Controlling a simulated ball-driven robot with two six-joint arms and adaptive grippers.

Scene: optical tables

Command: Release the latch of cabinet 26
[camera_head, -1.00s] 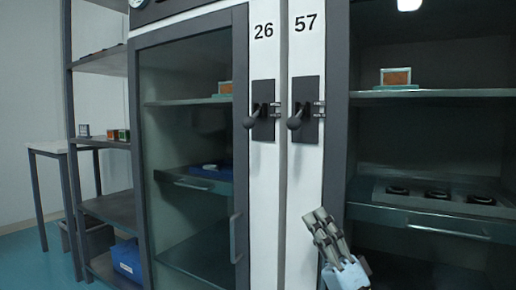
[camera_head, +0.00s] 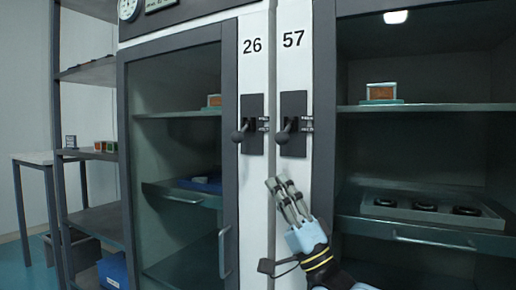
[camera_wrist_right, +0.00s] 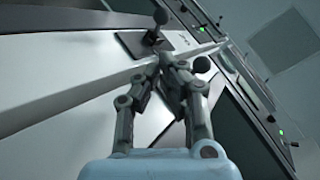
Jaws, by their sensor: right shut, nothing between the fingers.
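The latch of cabinet 26 (camera_head: 242,134) is a dark plate with a ball-ended lever hanging to its lower left, below the number 26 (camera_head: 252,46) on the white post. A matching latch of cabinet 57 (camera_head: 289,128) sits just right of it. My right gripper (camera_head: 279,183) is shut and empty, below the latches and apart from them, nearer the 57 side. The right wrist view also shows the gripper (camera_wrist_right: 174,62), with a latch plate (camera_wrist_right: 136,43) and dark ball knobs beyond its fingertips; I cannot tell which latch is which there. My left gripper is out of view.
The glass door of cabinet 26 (camera_head: 180,110) looks closed and has a vertical handle (camera_head: 225,252). Cabinet 57 at right holds a pull-out shelf (camera_head: 420,232) with a tray of round dark parts. An open rack (camera_head: 90,144) stands at far left.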

